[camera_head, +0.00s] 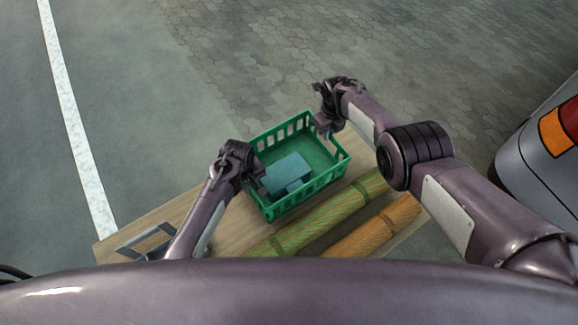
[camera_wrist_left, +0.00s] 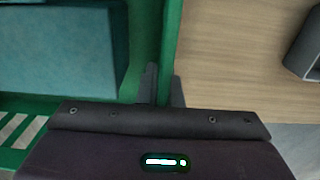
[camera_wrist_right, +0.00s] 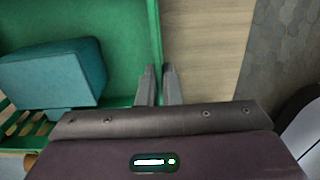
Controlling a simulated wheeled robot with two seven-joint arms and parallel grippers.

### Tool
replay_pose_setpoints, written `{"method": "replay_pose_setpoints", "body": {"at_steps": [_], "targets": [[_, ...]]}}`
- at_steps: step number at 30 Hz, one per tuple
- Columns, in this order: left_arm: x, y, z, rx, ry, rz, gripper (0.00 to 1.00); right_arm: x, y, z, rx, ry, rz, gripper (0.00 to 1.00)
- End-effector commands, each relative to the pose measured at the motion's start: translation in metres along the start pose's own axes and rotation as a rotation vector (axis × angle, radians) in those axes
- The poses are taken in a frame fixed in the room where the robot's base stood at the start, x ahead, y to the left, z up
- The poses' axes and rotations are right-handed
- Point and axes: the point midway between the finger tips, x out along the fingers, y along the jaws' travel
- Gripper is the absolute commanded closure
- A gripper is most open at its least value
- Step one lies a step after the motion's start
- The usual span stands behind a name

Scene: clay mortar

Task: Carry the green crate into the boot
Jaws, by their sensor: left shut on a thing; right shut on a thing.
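The green crate (camera_head: 331,174) rests on a wooden table, or just above it; I cannot tell which. It has slotted walls and holds teal boxes (camera_head: 286,172). My left gripper (camera_head: 258,187) is shut on the crate's left wall, and that wall (camera_wrist_left: 170,40) passes between its fingers in the left wrist view. My right gripper (camera_head: 326,126) is shut on the crate's far right wall, which also shows between its fingers in the right wrist view (camera_wrist_right: 153,40). The boot itself is not clearly in view; only a car's grey rear corner (camera_head: 535,140) shows at the right.
The wooden table (camera_head: 150,222) carries a green roll (camera_head: 320,215) and an orange roll (camera_head: 375,228) close in front of the crate. A grey metal frame (camera_head: 145,243) lies at its left end. The paved floor (camera_head: 240,60) beyond is clear. An orange-red tail light (camera_head: 560,128) is on the car.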

Motion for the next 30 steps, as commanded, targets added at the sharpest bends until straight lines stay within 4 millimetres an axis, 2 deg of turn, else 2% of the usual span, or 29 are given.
{"method": "replay_pose_setpoints", "body": {"at_steps": [16, 30], "targets": [[-0.005, 0.001, -0.001, 0.0, 0.001, 0.001, 1.0, -0.005, -0.001, 0.001, 0.0, -0.002, -0.001, 1.0], [-0.046, 0.0, -0.001, 0.0, 0.001, 0.001, 1.0, -0.046, -0.001, 0.001, 0.001, -0.002, -0.001, 1.0]]}}
